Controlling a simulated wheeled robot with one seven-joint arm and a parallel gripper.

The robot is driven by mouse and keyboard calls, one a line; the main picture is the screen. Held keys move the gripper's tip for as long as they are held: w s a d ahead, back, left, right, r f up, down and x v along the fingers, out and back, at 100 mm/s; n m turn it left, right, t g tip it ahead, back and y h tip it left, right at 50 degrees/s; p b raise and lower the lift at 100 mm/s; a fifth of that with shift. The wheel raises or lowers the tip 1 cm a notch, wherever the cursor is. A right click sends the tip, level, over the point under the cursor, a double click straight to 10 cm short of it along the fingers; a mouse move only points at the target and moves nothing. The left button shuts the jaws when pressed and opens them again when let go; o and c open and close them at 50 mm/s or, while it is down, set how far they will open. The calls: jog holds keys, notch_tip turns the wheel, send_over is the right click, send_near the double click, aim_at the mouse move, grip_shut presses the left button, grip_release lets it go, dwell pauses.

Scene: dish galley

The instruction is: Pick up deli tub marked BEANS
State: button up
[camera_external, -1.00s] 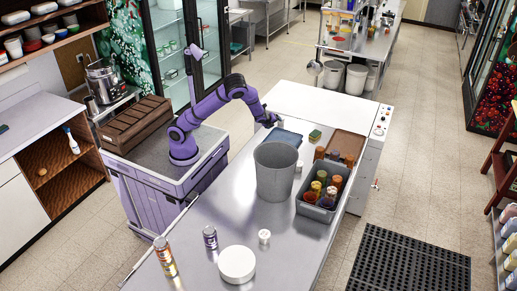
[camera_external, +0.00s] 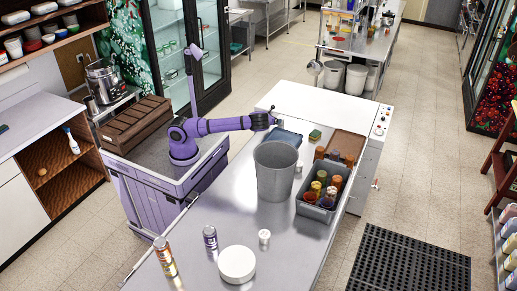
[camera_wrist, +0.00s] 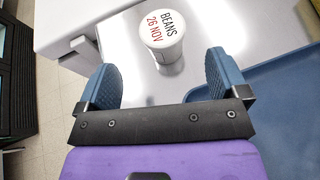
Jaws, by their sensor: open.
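The deli tub (camera_wrist: 162,43) shows in the wrist view as a white tub. Its lid carries the red and black words BEANS and 26 NOV. It stands upright on a pale surface just beyond my fingertips. My gripper (camera_wrist: 163,72) is open, with one blue finger on each side of the space in front of the tub. Nothing is between the fingers. In the external view my gripper (camera_external: 265,121) is at the far end of the steel counter, by the white machine. The tub is too small there to make out clearly.
A blue tray (camera_wrist: 283,112) lies right of my gripper.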

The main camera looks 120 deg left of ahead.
aim_at(281, 117)
jog(key=shift+x, duration=4.25)
jog(key=shift+w, duration=0.15)
jog(key=c, duration=1)
jog(key=shift+r, duration=0.1)
